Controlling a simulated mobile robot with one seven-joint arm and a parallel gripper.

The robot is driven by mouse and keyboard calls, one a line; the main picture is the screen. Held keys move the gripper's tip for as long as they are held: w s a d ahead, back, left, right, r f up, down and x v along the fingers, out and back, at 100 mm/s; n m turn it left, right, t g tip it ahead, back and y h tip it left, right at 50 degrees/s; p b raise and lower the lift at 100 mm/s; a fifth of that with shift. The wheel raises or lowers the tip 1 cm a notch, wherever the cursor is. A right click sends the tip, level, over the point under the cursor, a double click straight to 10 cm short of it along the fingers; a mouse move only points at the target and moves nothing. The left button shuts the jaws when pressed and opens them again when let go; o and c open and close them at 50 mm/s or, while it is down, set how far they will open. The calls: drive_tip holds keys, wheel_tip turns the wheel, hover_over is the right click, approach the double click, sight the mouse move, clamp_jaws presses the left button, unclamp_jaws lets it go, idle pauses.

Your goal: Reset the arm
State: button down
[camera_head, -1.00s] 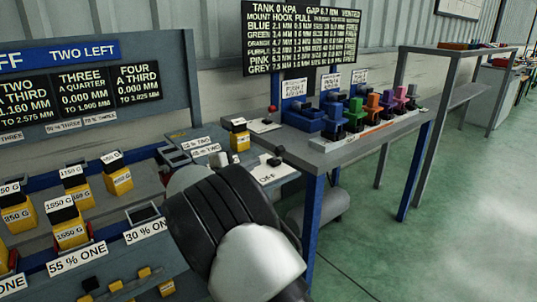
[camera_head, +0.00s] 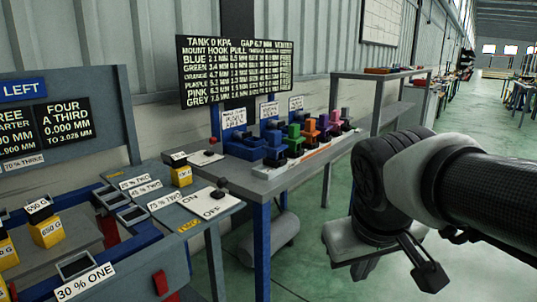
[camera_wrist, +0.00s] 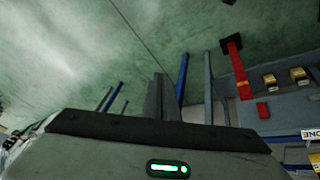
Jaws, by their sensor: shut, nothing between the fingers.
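My gripper (camera_wrist: 160,82) points out over the green floor in the wrist view. Its two dark fingers are together, with nothing between them. In the head view my arm reaches in from the right edge and bends down at a dark, ribbed joint. The pale hand hangs below this joint, in front of the floor and apart from the benches.
A bench with colored blocks (camera_head: 300,135) stands left of my arm. Nearer left is a panel with an ON/OFF plate (camera_head: 212,201) and yellow weights (camera_head: 46,232). A grey tank (camera_head: 268,238) lies under the bench. The floor (camera_head: 478,120) on the right is open.

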drive_tip(key=s+a+m+t+y+p, duration=0.1)
drive_tip(key=s+m+p, duration=0.1)
drive_tip(key=s, duration=0.4)
wheel_tip(320, 180, up, 26)
drive_tip(key=p, duration=2.6)
drive_tip(key=shift+r, duration=0.25)
drive_tip(key=shift+s+a, duration=0.1)
